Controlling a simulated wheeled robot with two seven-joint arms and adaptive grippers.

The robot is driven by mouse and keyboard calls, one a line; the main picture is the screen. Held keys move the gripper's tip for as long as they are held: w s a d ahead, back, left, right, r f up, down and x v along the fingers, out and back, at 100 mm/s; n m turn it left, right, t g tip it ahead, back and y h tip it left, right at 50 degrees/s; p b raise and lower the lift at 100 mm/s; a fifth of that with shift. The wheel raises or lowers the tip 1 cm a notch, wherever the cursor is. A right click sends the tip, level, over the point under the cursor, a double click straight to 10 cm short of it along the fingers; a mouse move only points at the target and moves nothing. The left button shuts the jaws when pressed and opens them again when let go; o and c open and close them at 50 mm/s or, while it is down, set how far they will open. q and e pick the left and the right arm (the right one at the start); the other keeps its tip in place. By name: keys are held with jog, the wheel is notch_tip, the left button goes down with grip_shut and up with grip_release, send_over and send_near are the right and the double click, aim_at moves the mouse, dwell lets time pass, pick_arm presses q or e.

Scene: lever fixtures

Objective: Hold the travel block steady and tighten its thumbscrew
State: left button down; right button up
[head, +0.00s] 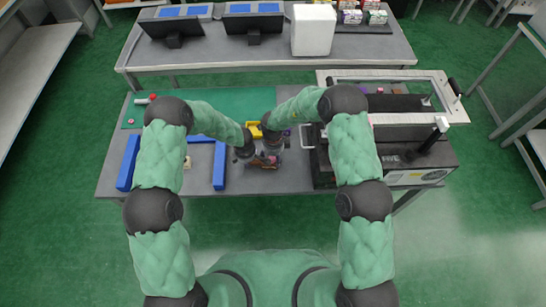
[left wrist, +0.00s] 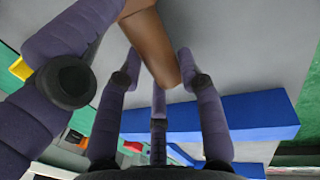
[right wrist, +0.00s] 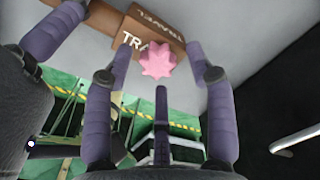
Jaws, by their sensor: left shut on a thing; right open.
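The travel block (right wrist: 135,32) is a brown block with white "TRAVEL" lettering, seen in the right wrist view. A pink, star-shaped thumbscrew (right wrist: 157,60) sits on its face. In the head view the block (head: 263,160) is small and partly hidden by my grippers. My left gripper (head: 248,154) is shut on a brown bar-shaped part of the block (left wrist: 155,45), which lies between its fingers in the left wrist view. My right gripper (right wrist: 156,54) is open, its fingertips on either side of the thumbscrew. Whether they touch it I cannot tell.
Blue bars (head: 128,163) stand on the grey table (head: 115,185) at left, beside a green mat (head: 215,103). A yellow piece (head: 254,129) lies just beyond my grippers. A dark machine (head: 410,160) with an upright lever (head: 436,132) stands close on the right.

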jog(key=shift+f, duration=0.15)
grip_shut()
jog(key=shift+d, duration=0.1)
jog(key=m, duration=0.4)
jog(key=shift+s, duration=0.1)
jog(key=shift+m, duration=0.9)
